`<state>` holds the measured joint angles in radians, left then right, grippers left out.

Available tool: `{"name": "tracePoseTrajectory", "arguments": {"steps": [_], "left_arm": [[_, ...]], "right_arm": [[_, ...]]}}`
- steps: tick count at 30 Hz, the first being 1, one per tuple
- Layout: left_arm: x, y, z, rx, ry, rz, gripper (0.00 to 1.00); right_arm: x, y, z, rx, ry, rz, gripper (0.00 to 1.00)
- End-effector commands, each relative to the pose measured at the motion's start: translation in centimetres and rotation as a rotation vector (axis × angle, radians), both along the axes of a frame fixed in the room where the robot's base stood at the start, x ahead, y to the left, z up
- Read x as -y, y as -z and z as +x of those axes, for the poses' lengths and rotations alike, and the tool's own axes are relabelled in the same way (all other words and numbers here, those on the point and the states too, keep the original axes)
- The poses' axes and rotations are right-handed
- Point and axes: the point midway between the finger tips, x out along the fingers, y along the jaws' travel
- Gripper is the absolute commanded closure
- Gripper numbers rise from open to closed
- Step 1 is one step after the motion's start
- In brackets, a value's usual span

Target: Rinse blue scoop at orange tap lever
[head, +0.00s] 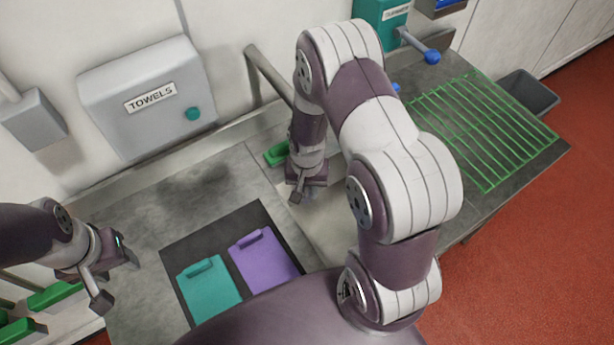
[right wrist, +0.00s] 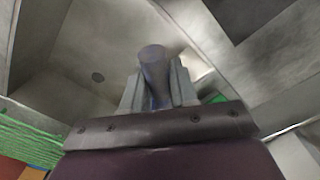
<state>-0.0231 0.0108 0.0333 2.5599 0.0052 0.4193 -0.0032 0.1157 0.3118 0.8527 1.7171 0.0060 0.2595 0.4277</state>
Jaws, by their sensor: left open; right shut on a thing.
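My right gripper (head: 306,192) is over the pale sink basin (head: 325,230). In the right wrist view the right gripper (right wrist: 158,92) is shut on a grey-blue cylinder (right wrist: 153,65), with a bit of blue between the fingers. It looks like the blue scoop's handle; no scoop bowl shows, so I cannot be sure. The orange tap lever is not seen in either view; my right arm covers part of the sink area. My left gripper (head: 118,273) is open and empty at the left.
A towel dispenser (head: 150,95) hangs on the wall. A grey pipe (head: 262,75) and a green block (head: 277,153) are beside my right forearm. Teal (head: 208,287) and purple (head: 262,262) boards lie on a dark mat. A green rack (head: 485,130) stands right.

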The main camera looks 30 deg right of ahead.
Motion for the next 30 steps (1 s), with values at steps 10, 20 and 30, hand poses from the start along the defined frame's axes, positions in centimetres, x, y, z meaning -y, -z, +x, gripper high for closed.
{"name": "tracePoseTrajectory", "arguments": {"steps": [10, 20, 30], "left_arm": [[0.0, -0.2, 0.0, 0.0, 0.0, 0.0, 0.51], [0.0, -0.3, 0.0, 0.0, 0.0, 0.0, 0.51], [0.0, -0.4, 0.0, 0.0, 0.0, 0.0, 0.51]], "right_arm": [[0.8, 0.0, -0.4, 0.001, 0.0, -0.001, 1.0], [-0.1, 0.0, 0.1, 0.0, -0.001, 0.0, 1.0], [-0.1, -0.1, 0.1, 0.0, 0.001, 0.0, 1.0]]}}
